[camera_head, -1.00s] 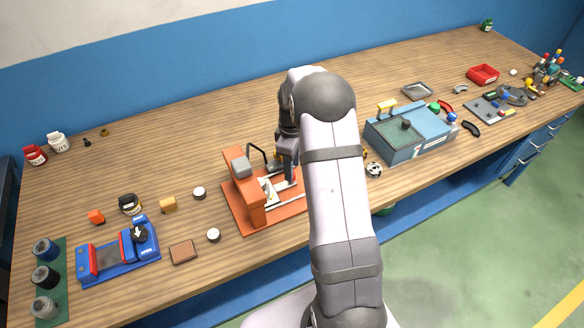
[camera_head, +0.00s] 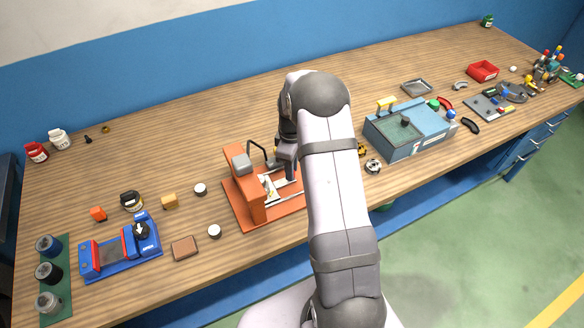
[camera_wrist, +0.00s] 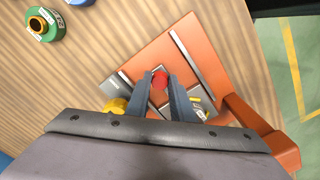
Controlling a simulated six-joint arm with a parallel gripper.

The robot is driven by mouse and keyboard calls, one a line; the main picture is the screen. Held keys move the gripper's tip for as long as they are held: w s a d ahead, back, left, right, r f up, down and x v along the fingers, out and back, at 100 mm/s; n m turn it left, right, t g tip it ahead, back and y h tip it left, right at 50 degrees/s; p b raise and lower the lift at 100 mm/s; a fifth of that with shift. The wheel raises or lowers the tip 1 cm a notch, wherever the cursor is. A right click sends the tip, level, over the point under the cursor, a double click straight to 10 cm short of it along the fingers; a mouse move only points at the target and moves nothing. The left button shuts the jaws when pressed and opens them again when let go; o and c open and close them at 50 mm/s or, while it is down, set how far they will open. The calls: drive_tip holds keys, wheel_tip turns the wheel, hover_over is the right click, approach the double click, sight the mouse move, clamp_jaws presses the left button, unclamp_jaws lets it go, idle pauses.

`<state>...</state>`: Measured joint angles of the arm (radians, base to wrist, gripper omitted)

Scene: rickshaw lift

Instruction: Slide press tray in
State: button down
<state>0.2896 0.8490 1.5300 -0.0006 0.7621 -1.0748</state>
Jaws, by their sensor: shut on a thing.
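The orange press (camera_head: 247,187) stands on its flat orange base near the bench's front edge, just left of my arm. Its upright frame also shows at the right of the wrist view (camera_wrist: 265,125). Pale metal rails (camera_wrist: 192,62) run along the base. A light tray part (camera_head: 271,187) shows on the base beside the upright; my arm covers some of it. Whatever lies under the fingers is hidden.
A blue-grey machine (camera_head: 410,130) stands to the right of my arm. A small black-and-white round thing (camera_head: 373,166) lies between them. White discs (camera_head: 200,189), a brown block (camera_head: 184,248) and a blue fixture (camera_head: 120,250) lie left of the press. The bench behind is mostly clear.

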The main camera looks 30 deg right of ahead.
sight(279, 184)
drive_tip(key=a, duration=0.4)
drive_tip(key=shift+a, duration=0.3)
drive_tip(key=shift+d, duration=0.1)
drive_tip(key=c, duration=1.8)
unclamp_jaws()
drive_tip(key=shift+c, duration=0.2)
drive_tip(key=o, duration=0.3)
drive_tip(key=shift+a, duration=0.2)
drive_tip(key=shift+d+r, duration=0.1)
drive_tip(key=shift+d, duration=0.1)
wheel_tip(279, 184, up, 7)
drive_tip(key=b, duration=0.3)
drive_tip(key=shift+a+r, duration=0.1)
